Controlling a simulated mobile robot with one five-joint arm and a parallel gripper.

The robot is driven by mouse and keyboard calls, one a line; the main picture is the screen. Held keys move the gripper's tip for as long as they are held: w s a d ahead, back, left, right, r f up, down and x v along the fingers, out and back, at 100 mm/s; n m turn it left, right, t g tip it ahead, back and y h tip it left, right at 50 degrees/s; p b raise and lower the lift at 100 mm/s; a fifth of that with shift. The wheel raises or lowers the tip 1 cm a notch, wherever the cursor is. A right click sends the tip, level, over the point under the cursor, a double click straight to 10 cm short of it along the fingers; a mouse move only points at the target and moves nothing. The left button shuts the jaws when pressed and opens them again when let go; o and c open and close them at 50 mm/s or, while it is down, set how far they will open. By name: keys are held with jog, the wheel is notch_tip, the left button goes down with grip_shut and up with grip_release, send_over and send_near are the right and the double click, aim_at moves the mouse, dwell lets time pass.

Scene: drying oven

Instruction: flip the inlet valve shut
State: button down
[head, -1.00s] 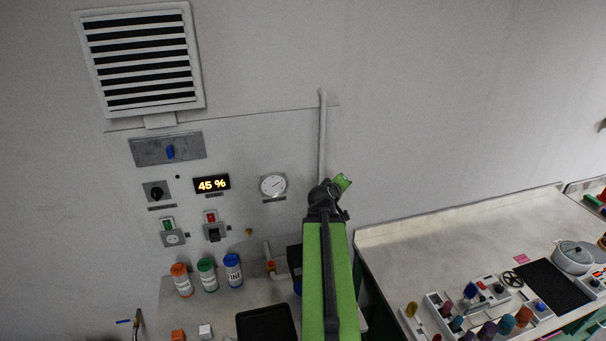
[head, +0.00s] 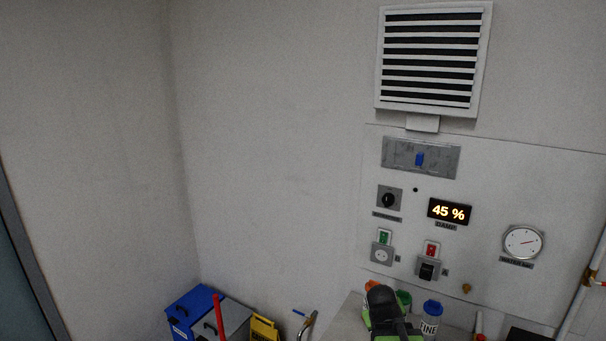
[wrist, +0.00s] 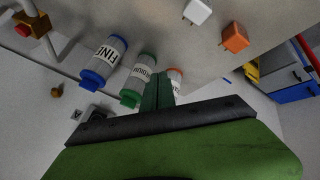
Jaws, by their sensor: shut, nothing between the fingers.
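No part is clearly marked as the inlet valve. A brass fitting with a red knob (wrist: 30,28) sits on a white pipe at the upper left of the wrist view. In the head view a pale pipe (head: 578,300) runs down at the right edge, with a small red part (head: 594,276) on it. The green fingers of my gripper (wrist: 158,90) are shut and empty, pointing towards the labelled jars. In the head view my arm end shows at the bottom, in front of the jars; its fingertips are hidden there.
A blue-lidded jar (head: 430,318) and a green-lidded jar (head: 404,299) stand near my arm. The wall panel carries a 45 % display (head: 450,212), a gauge (head: 523,242) and switches. A blue bin (head: 194,308) and a yellow sign (head: 264,331) stand lower left.

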jog(key=s+a+f+m+g+y, duration=0.2)
jog(key=s+a+f+g, duration=0.3)
jog(key=s+a, duration=0.5)
jog(key=shift+s+a+f+g+y, duration=0.2)
jog(key=shift+s+f+g+y, duration=0.15)
jog(key=shift+s+y, duration=0.3)
jog(key=shift+d, duration=0.1)
